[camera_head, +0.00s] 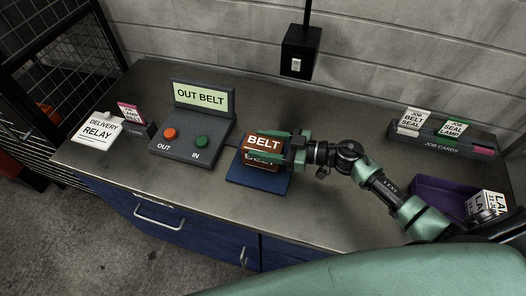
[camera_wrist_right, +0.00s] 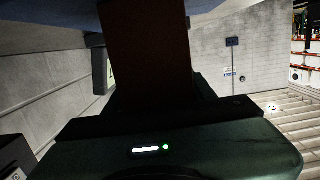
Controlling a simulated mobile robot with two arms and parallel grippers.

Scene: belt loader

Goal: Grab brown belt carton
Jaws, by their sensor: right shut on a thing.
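The brown belt carton (camera_head: 262,142), with a white BELT label, sits on or just above a dark blue mat (camera_head: 260,181) on the counter. My right gripper (camera_head: 268,144) reaches in from the right and is shut on the carton, its green fingers along the carton's sides. In the right wrist view the carton (camera_wrist_right: 147,55) is a dark brown block between the fingers. Whether the carton touches the mat is hard to tell. My left gripper is not in view.
Left of the mat is an OUT BELT control box (camera_head: 192,137) with red and green buttons. At the right are a job card holder (camera_head: 444,137) and a purple tray (camera_head: 436,191) with labelled items.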

